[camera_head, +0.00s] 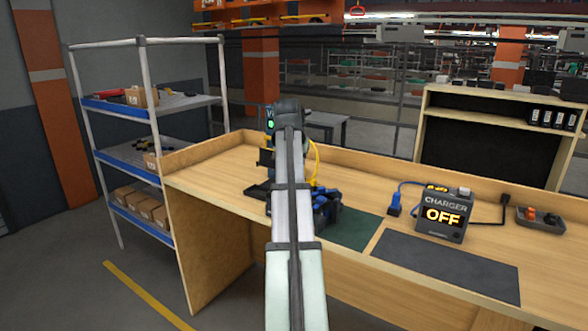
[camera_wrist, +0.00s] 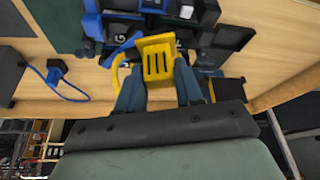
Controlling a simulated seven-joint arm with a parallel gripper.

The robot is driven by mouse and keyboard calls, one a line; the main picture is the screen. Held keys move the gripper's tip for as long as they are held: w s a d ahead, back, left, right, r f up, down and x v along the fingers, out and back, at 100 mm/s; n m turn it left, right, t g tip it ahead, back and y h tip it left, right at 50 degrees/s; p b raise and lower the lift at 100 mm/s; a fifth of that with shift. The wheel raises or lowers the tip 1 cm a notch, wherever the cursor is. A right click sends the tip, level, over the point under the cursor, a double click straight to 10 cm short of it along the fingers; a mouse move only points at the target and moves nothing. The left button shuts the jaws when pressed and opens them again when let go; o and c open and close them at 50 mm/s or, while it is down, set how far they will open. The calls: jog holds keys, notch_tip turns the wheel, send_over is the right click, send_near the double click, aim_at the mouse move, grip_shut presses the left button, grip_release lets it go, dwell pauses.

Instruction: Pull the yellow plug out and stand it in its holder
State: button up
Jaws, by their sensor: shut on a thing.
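The yellow plug (camera_wrist: 157,62), a slotted block, sits between the two fingers of my gripper (camera_wrist: 160,82) in the wrist view. My gripper is shut on it. A yellow cable (camera_wrist: 117,72) loops from its left side; it also shows in the head view (camera_head: 316,160). A blue and black device (camera_wrist: 125,22) lies just beyond the plug; in the head view it (camera_head: 325,208) is partly behind my arm. I cannot tell whether the plug is still seated in it. I cannot make out the holder for certain. My arm hides gripper and plug in the head view.
A charger (camera_head: 444,215) reading OFF stands to the right, with a blue plug (camera_head: 394,208) and blue cable beside it. A grey tray (camera_head: 541,219) is at far right. A dark mat (camera_head: 450,265) is clear in front. A low wooden rim (camera_head: 375,163) runs along the back.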

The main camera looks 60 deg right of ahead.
jog(key=n+t+y, duration=0.1)
jog(key=n, duration=0.2)
jog(key=n+t, duration=0.1)
jog(key=n, duration=0.3)
jog(key=shift+d+y, duration=0.1)
jog(key=shift+y, duration=0.3)
jog(key=n+t+y, duration=0.1)
jog(key=n, duration=0.3)
jog(key=n+y, duration=0.1)
jog(key=n, duration=0.2)
jog(key=shift+y, duration=0.3)
jog(key=w+d+f, duration=0.1)
jog(key=w+d, duration=0.2)
jog(key=d, duration=0.8)
jog(key=w+d, duration=0.4)
jog(key=d, duration=0.8)
jog(key=shift+w+d+f, duration=0.25)
jog(key=shift+d+f, duration=0.05)
jog(key=shift+f, duration=0.05)
jog(key=shift+f, duration=4.8)
jog(key=shift+f, duration=1.05)
